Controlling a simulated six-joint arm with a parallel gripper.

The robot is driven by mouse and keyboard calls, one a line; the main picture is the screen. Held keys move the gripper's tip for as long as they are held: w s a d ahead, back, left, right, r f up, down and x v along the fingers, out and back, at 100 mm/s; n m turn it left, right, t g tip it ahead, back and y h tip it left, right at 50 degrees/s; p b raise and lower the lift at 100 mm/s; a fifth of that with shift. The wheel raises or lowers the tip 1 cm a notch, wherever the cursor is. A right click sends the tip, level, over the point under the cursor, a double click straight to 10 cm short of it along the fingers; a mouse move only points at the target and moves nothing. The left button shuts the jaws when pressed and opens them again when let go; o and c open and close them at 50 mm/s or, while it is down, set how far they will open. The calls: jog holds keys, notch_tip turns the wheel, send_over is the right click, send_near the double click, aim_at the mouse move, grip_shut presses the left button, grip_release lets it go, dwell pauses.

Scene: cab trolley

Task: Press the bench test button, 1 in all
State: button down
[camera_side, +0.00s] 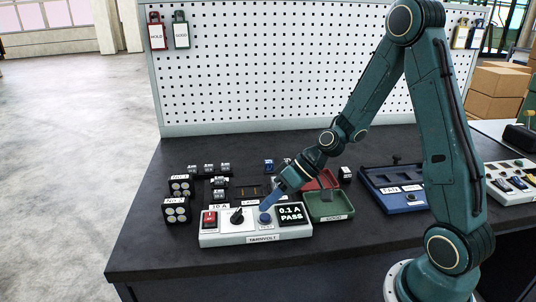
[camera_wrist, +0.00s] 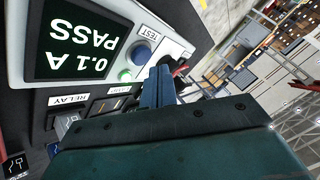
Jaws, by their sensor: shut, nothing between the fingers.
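In the wrist view the fingers (camera_wrist: 161,72) are beside the blue button (camera_wrist: 141,55), near the TEST label. I cannot tell whether the tips touch it. A green round part (camera_wrist: 125,75) shows beside the button.
A red rocker switch (camera_side: 209,220) is at the tester's left end. A green tray (camera_side: 330,207) and a red tray (camera_side: 325,180) stand right of it, with a blue tray (camera_side: 398,190) farther right. Several small relays (camera_side: 220,187) lie behind. The bench's front left is clear.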

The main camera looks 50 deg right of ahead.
aim_at(270, 215)
jog(key=shift+r, duration=2.35)
jog(key=shift+r, duration=0.1)
jog(key=s+r+h, duration=0.3)
jog(key=s+r, duration=0.3)
jog(key=s, duration=0.4)
jog(key=s+r+m+h, duration=0.1)
jog(key=s+r+h, duration=0.3)
jog(key=s, duration=0.6)
notch_tip(270, 215, up, 2)
jog(key=shift+s+d+r, duration=0.25)
jog(key=shift+s, duration=0.1)
